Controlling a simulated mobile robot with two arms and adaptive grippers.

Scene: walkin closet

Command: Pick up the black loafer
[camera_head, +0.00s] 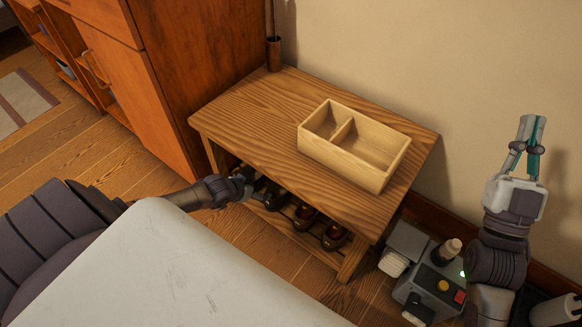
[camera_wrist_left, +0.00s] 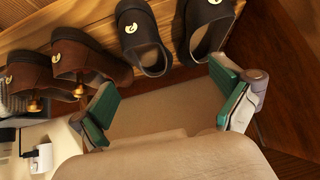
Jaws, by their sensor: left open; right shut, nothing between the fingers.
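Two black loafers stand side by side on the lower shelf of a wooden bench; in the left wrist view one is at the top middle (camera_wrist_left: 143,38) and the other just right of it (camera_wrist_left: 205,28). In the head view one black loafer (camera_head: 272,196) shows beside my left gripper (camera_head: 248,180), which hides most of the other. My left gripper is open in the left wrist view (camera_wrist_left: 163,92), with its fingers short of the loafers and nothing between them. Its right fingertip is close to the right loafer; contact cannot be told. My right gripper (camera_head: 528,138) is raised at the right, shut and empty.
Brown shoes (camera_head: 333,236) stand on the same shelf, right of the black pair. The bench top (camera_head: 240,115) carries a divided wooden box (camera_head: 350,165). A wooden cabinet (camera_head: 150,90) stands close left of the bench. A grey device (camera_head: 435,285) is at its right.

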